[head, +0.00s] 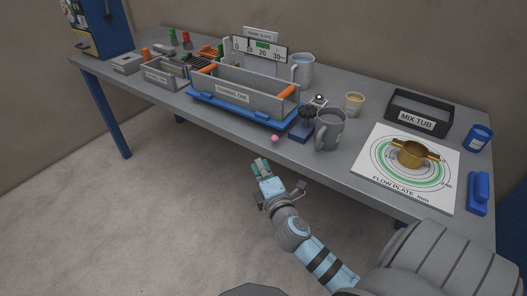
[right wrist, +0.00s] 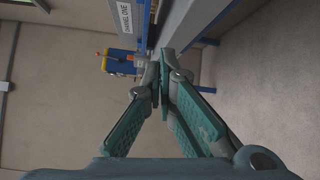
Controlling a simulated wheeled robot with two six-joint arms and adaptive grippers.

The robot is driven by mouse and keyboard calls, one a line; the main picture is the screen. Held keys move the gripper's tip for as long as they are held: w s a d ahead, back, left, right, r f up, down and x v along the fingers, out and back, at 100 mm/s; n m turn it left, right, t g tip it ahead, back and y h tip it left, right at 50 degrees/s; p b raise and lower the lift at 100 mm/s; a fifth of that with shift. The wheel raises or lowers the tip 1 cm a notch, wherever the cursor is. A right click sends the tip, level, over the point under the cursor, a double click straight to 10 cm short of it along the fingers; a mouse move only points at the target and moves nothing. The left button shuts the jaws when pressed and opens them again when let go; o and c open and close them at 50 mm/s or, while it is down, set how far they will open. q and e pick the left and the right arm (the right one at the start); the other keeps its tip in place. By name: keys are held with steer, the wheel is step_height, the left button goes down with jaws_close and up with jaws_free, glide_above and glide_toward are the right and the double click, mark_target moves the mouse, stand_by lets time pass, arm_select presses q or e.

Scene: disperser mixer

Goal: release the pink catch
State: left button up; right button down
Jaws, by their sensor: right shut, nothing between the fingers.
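The pink catch (head: 275,138) is a small round knob at the front edge of the table, by the front of the blue base (head: 232,112) under the CHANNEL ONE trough (head: 240,97). My right gripper (head: 260,164) is in front of the table edge, just below the pink catch in the picture and apart from it. Its fingers are shut with nothing between them, and the closed tips also show in the right wrist view (right wrist: 164,58). The pink catch cannot be made out in the right wrist view. My left gripper is not in view.
A dark blue stand (head: 301,130) and a grey jug (head: 330,131) stand right of the catch. Further right are the flow plate (head: 374,178) with a brass cup (head: 411,155) and the MIX TUB (head: 419,122). The space before the table is clear.

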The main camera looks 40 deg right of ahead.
mark_target(278, 137)
steer(key=r+b+x, duration=0.1)
steer(key=x, duration=0.9)
steer(key=s+d, duration=0.3)
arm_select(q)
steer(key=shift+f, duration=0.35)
arm_select(e)
steer(key=shift+w+a+f, duration=0.1)
arm_select(q)
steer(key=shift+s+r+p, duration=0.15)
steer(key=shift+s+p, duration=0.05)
steer(key=shift+p, duration=0.1)
arm_select(e)
steer(key=shift+s+n+t+y, duration=0.5)
steer(key=shift+n+y, duration=0.3)
steer(key=shift+y, duration=0.4)
